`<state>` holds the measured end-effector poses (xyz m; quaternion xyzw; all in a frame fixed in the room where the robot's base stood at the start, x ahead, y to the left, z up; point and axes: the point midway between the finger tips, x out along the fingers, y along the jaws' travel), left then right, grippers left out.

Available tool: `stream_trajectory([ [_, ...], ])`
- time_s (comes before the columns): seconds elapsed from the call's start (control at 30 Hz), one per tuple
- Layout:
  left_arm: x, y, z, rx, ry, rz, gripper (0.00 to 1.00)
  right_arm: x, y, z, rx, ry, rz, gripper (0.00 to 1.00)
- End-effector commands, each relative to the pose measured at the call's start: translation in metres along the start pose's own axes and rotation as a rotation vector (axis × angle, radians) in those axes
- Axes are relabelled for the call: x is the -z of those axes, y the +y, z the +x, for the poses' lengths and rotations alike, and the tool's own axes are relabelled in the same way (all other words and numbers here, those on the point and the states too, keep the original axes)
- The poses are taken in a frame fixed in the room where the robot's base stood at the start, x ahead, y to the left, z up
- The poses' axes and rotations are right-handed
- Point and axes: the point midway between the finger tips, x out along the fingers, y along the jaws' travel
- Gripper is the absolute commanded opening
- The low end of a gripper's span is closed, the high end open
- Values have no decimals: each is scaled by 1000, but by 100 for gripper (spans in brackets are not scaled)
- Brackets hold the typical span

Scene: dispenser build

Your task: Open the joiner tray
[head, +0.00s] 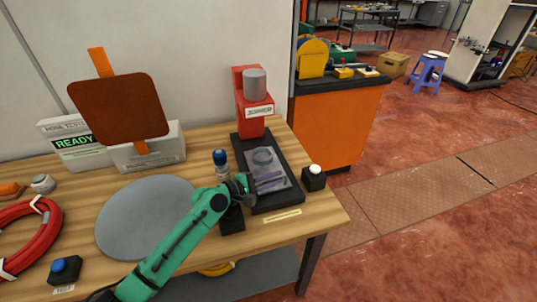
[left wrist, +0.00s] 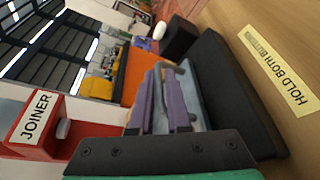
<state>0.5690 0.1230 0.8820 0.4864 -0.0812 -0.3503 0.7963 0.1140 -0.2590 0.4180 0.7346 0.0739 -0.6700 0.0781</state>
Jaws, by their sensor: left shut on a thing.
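The joiner (head: 252,100) is a red press with a grey cylinder on its head, standing at the back of a black base (head: 240,146). Its grey tray (head: 262,158), with a ring shape on it, lies on that base. My left gripper (head: 270,181) reaches in from the left with purple fingers at the tray's near part. In the left wrist view the fingers (left wrist: 160,103) are closed on a grey part of the tray (left wrist: 198,92). The joiner's labelled red body (left wrist: 38,127) shows there too. The exact grip point is partly hidden by the fingers. My right gripper is not in view.
A black box with a white button (head: 314,177) stands right of the base. A blue-topped bottle (head: 220,160) is close to my left arm. A grey disc (head: 140,225), red coil (head: 35,240) and blue-button box (head: 65,270) lie left. The table's right edge is near.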

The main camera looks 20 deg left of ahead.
Motion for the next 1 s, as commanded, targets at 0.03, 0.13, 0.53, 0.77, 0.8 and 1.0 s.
stream_trajectory([
  [0.03, -21, 1, -8, 6, -2, -7, 0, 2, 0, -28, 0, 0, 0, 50],
  [0.13, -40, -16, -15, 5, -2, -6, 0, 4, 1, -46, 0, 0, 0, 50],
  [0.53, -59, -40, -22, -2, -1, 2, 0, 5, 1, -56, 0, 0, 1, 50],
  [0.77, -59, -40, -22, -1, -1, 1, 42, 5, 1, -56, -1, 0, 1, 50],
  [0.8, -59, -40, -22, -1, -1, 1, 42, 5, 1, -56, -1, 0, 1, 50],
  [1.0, -58, -40, -22, 0, 0, 0, 42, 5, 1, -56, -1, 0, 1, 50],
])
